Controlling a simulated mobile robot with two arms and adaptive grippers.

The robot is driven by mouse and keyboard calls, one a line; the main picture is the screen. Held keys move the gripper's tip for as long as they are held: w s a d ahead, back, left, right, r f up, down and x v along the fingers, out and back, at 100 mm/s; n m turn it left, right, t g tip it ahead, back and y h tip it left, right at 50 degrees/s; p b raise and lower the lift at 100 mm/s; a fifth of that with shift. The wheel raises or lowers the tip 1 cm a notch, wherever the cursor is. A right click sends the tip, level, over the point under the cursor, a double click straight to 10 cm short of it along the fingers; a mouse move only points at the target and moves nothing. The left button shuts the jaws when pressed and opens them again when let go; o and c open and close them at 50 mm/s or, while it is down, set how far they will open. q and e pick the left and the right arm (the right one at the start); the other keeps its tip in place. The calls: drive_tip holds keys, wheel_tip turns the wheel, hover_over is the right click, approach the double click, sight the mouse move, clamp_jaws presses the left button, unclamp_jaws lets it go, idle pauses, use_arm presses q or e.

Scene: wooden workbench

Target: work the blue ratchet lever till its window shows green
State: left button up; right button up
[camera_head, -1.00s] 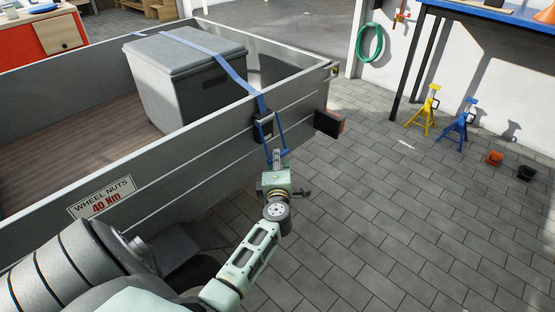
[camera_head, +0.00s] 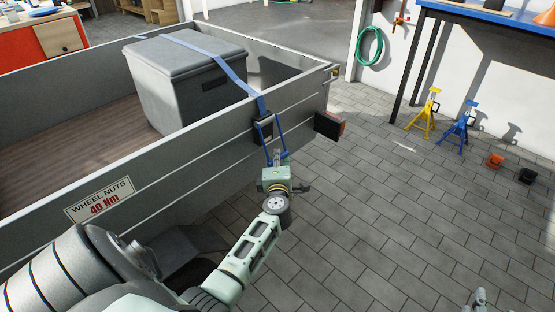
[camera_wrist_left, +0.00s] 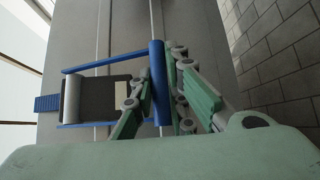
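The blue ratchet lever (camera_head: 269,148) hangs out from the black ratchet body (camera_head: 262,128) on the trailer's grey side wall. It tilts outward and down. In the left wrist view the lever's blue crossbar (camera_wrist_left: 157,84) runs between the two fingers of my left gripper (camera_wrist_left: 160,92), which close in on it from both sides. The head view shows the left gripper (camera_head: 278,160) at the lever's lower end. A pale patch (camera_wrist_left: 122,92) shows on the ratchet body, partly behind a finger; I see no green there. A grey part at the bottom right (camera_head: 480,301) may be my right gripper, mostly cut off.
A blue strap (camera_head: 232,75) runs from the ratchet over a grey box (camera_head: 190,85) in the trailer (camera_head: 160,160). A dark red-ended lamp (camera_head: 329,125) juts out just right of the lever.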

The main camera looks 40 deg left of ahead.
use_arm(q)
clamp_jaws()
